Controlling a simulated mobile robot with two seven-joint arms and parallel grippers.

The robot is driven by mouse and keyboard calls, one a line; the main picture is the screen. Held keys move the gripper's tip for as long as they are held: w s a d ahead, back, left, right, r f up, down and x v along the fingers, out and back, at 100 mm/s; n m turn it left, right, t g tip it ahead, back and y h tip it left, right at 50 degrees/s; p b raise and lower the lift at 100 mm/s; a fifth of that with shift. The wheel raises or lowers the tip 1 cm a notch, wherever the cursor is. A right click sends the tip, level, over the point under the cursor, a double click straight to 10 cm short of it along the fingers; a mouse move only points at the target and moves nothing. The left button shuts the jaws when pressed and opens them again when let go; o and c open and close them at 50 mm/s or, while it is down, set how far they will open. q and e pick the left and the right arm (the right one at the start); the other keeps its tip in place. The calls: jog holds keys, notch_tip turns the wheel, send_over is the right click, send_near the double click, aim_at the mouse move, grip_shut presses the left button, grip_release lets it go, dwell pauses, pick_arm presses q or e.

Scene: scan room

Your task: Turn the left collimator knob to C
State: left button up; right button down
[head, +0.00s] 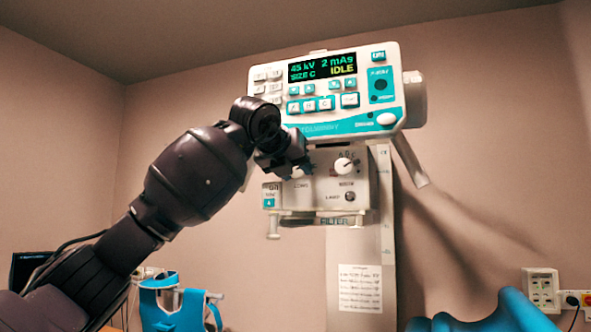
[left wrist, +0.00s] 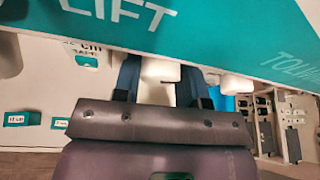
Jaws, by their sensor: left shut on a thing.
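The collimator box (head: 322,188) hangs below the control panel in the head view. My left gripper (head: 299,168) is at its left knob and shut on it. In the head view the gripper covers most of this knob and its letters, so its setting cannot be read. In the left wrist view the white knob (left wrist: 158,72) shows between the two fingers of my left gripper (left wrist: 158,80). The right knob (head: 344,164) is white, with letters above it, and is uncovered. My right gripper is not in view.
The control panel (head: 325,90) is just above my left gripper; its screen (head: 323,67) reads 45 kV, 2 mAs, SIZE C, IDLE. A handle bar (head: 320,214) runs under the box. A paper notice (head: 360,289) is on the column. Blue equipment (head: 175,305) stands low at the left.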

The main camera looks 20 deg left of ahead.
pick_arm(q)
jog(key=o, duration=0.9)
jog(key=b+v, duration=0.1)
jog(key=v, duration=1)
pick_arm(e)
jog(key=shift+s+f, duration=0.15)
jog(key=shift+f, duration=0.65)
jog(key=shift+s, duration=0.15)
